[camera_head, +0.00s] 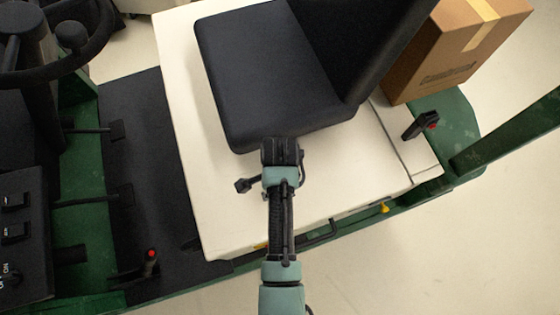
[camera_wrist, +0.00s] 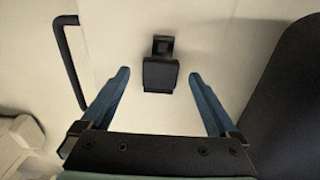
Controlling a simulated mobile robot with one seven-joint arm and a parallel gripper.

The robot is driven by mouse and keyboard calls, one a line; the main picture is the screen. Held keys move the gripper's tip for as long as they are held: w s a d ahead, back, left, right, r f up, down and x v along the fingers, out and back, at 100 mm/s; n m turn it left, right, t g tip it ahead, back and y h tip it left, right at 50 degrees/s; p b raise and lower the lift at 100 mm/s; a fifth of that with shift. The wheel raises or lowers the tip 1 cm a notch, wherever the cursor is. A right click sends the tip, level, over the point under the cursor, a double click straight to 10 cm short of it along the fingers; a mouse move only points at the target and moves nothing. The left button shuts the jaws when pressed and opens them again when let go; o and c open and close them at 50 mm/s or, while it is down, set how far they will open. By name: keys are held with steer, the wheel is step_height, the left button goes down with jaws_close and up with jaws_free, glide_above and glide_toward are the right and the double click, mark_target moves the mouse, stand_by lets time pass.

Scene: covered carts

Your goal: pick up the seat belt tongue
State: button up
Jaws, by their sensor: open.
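A small black block with a narrower piece at its upper end, which looks like the seat belt tongue (camera_wrist: 160,76), lies against the cream panel in the wrist view. My gripper (camera_wrist: 160,73) is open, with one blue finger on each side of the block. Clear gaps separate both fingers from it, and nothing is held. The height between the fingertips and the block is hard to judge.
The seat shows at the right of the wrist view, near the right finger. A black handle (camera_wrist: 70,62) is at the left. A steering wheel (camera_head: 75,75) is far left.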

steer(key=shift+f, duration=0.65)
steer(key=c, duration=1.5)
steer(key=shift+r, duration=0.15)
